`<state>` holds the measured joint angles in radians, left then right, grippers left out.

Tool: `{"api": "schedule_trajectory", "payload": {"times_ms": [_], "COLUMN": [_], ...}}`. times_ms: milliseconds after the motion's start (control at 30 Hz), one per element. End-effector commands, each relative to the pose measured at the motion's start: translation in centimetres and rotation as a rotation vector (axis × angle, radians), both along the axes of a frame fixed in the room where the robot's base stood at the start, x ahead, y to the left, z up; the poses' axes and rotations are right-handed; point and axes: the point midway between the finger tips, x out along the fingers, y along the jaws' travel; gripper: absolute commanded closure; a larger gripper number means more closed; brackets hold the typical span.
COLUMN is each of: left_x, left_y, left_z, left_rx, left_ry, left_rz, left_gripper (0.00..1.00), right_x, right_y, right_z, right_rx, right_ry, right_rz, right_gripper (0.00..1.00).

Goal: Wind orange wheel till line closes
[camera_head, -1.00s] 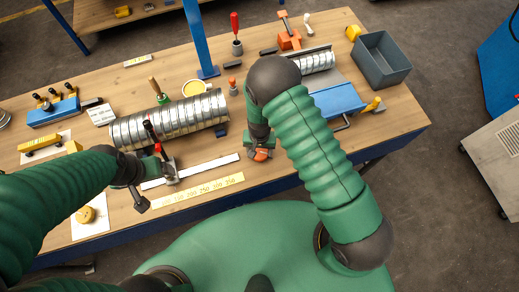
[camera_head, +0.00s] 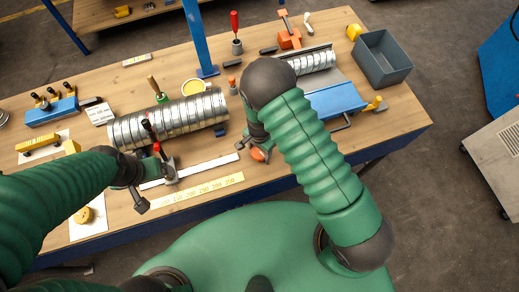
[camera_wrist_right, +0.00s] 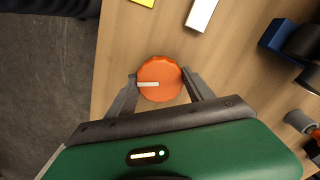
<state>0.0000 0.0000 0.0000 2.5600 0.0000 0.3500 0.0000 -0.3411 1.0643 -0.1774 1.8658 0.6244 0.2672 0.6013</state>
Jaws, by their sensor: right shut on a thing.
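The orange wheel (camera_wrist_right: 159,80) has a scalloped rim and a white mark that runs from its middle to the left in the right wrist view. My right gripper (camera_wrist_right: 158,84) is shut on the wheel, one finger on each side. In the head view the wheel (camera_head: 258,154) shows partly below my right wrist, near the front table edge. The ribbed metal spiral duct (camera_head: 170,119) lies left of it on the table. My left gripper (camera_head: 155,190) is near the duct's front side; whether its fingers are apart is unclear. No closing line can be made out.
A white strip (camera_head: 205,168) and a yellow number scale (camera_head: 200,190) lie in front of the duct. A blue post (camera_head: 200,40) stands behind it.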

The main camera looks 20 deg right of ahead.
Motion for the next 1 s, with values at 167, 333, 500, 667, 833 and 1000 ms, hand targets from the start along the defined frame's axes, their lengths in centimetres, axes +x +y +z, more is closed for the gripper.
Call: {"api": "schedule_trajectory", "payload": {"times_ms": [167,333,500,667,833,1000], "left_x": [0.0,0.0,0.0,0.0,0.0,0.0], "left_y": [0.0,0.0,0.0,0.0,0.0,0.0], "left_z": [0.0,0.1,0.3,0.6,0.9,1.3], "left_rx": [0.0,0.0,0.0,0.0,0.0,0.0], "left_ry": [0.0,0.0,0.0,0.0,0.0,0.0], "left_rz": [0.0,0.0,0.0,0.0,0.0,0.0], "left_gripper": [0.18,0.18,0.18,0.18,0.18,0.18], "right_x": [0.2,0.3,0.3,0.4,0.4,0.5], "right_y": [0.1,0.0,0.1,0.1,0.1,0.1], "right_z": [0.1,0.2,0.3,0.3,0.3,0.4], "right_rx": [0.0,0.0,0.001,0.002,0.001,0.002], "right_ry": [-0.006,-0.006,-0.007,-0.007,-0.007,-0.007], "right_rz": [-0.164,-0.326,-0.487,-0.64,-0.801,-0.963], "right_gripper": [0.8,0.8,0.8,0.8,0.8,0.8]}}
